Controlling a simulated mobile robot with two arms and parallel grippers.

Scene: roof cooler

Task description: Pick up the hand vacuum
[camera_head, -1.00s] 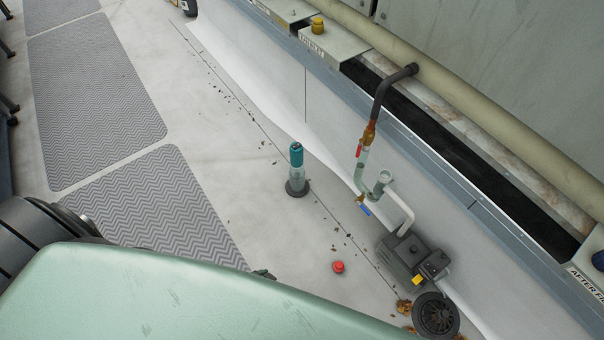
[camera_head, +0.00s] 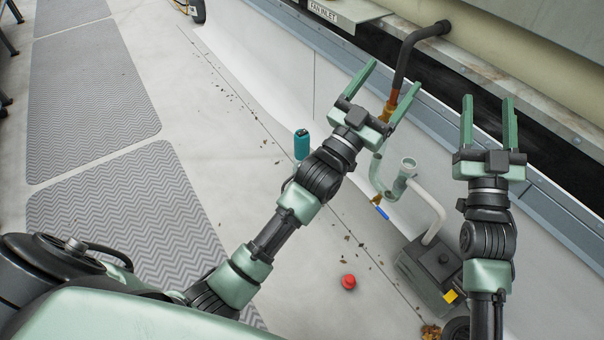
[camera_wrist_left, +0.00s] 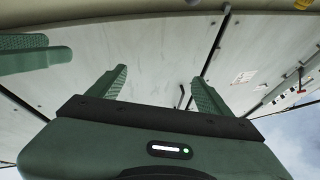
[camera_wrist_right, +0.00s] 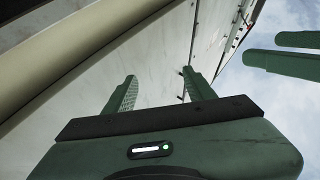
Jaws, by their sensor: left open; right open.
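The hand vacuum (camera_head: 301,143) is a teal, upright cylinder on the pale roof floor, left of the pipes in the head view. My left arm covers its lower part and base. My left gripper (camera_head: 389,83) is open and empty, raised up and to the right of the vacuum. It also shows in the left wrist view (camera_wrist_left: 160,88). My right gripper (camera_head: 488,108) is open and empty, farther right with its fingers upward. It shows in the right wrist view (camera_wrist_right: 157,90). Neither wrist view shows the vacuum.
A pipe with a trap (camera_head: 388,182) and a blue-handled valve leads to a dark pump (camera_head: 430,268). A red button-like object (camera_head: 348,282) lies on the floor. Grey zigzag mats (camera_head: 125,215) lie left. The cooler's wall and ledge (camera_head: 455,135) run along the right.

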